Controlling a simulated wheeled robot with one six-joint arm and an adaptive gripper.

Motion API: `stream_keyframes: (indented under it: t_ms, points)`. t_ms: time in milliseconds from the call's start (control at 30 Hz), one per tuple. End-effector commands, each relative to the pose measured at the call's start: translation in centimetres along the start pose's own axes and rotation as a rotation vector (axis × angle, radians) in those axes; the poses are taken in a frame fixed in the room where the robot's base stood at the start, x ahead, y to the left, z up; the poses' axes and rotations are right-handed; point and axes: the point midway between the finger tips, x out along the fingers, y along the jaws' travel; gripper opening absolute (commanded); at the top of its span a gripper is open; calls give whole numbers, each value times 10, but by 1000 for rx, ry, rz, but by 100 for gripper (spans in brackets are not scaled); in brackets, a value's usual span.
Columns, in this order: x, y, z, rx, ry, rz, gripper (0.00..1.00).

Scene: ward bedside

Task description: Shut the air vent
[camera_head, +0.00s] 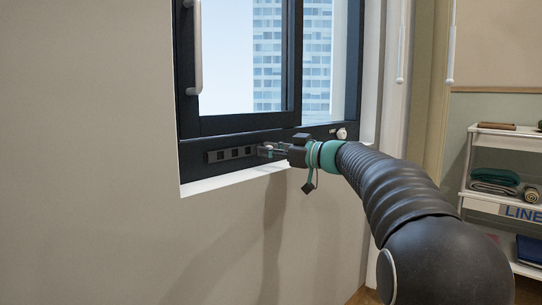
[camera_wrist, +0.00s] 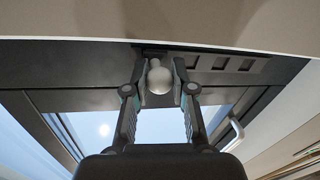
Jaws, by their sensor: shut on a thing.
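The air vent (camera_head: 215,156) is a slim dark strip with several square slots, set in the lower rail of the window frame. In the wrist view the vent slots (camera_wrist: 219,63) run to the right of a rounded silver knob (camera_wrist: 159,80). My gripper (camera_head: 266,152) is at the right end of the visible slots. In the wrist view my gripper (camera_wrist: 161,88) is shut on the knob, one finger on each side. The fingers and wrist hide the right part of the vent in the head view.
The dark window frame (camera_head: 245,124) has a vertical handle (camera_head: 194,60) on its left. A small pale knob (camera_head: 341,133) sits on the rail right of my wrist. A white sill (camera_head: 222,181) lies below. A shelf cart (camera_head: 480,193) with folded cloths stands at right.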

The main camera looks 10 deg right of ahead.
Motion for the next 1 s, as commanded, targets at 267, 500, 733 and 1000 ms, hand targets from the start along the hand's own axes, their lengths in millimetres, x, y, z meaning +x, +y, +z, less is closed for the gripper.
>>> stream_keyframes:
  t_ms: [267,500,733,1000]
  points:
    - [3,-5,1,0,-2,-12,51]
    - [3,-5,0,0,-2,-11,51]
    - [-17,-3,0,0,-2,-6,51]
    - [-71,-2,0,1,-3,-4,51]
